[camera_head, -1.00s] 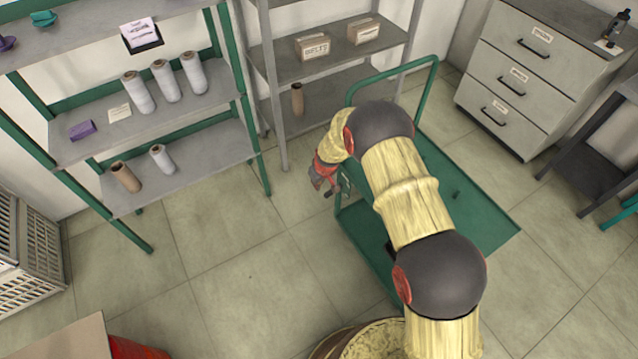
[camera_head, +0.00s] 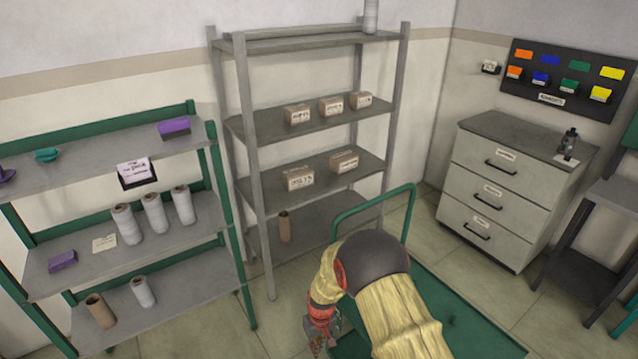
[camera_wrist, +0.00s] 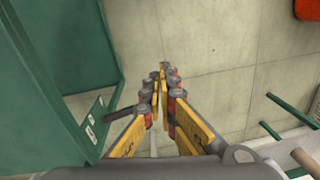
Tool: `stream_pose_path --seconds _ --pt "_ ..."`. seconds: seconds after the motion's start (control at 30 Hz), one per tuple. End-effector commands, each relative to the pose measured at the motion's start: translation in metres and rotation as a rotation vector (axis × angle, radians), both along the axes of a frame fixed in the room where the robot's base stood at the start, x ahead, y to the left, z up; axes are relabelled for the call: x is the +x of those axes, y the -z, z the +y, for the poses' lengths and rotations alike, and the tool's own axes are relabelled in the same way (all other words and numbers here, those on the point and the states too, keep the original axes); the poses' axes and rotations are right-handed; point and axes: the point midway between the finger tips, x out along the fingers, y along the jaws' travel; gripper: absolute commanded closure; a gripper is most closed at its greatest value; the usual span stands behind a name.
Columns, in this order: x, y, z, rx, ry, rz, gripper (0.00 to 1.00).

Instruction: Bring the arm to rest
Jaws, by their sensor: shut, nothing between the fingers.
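My gripper (camera_wrist: 160,80) points down over the tiled floor in the wrist view, its yellow-padded fingers closed together at the tips with nothing between them. In the head view my gripper (camera_head: 322,345) shows at the bottom edge, partly cut off by the frame. It hangs at the left side of the green cart (camera_head: 470,315). My arm is bent above the cart. In the wrist view the green cart (camera_wrist: 55,80) lies just left of the fingers; I cannot tell the exact gap.
A green-framed shelf (camera_head: 130,255) with white bobbins stands at left. A grey shelf (camera_head: 310,120) with boxes stands behind my arm. A drawer cabinet (camera_head: 510,200) is at right. In the wrist view, bare floor (camera_wrist: 220,50) lies ahead of the fingers.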

Motion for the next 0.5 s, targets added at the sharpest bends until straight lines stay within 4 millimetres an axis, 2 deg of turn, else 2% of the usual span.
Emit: stream_pose_path --seconds 0.03,0.17,0.27,0.5 --pt "-0.007 -0.019 -0.006 -0.004 0.016 0.013 1.0" --pt "-0.028 -0.064 -0.021 -0.019 0.054 0.044 1.0" --pt "-0.043 -0.105 -0.034 -0.028 0.088 0.056 1.0" --pt "-0.089 -0.211 -0.074 -0.042 0.176 0.046 1.0"
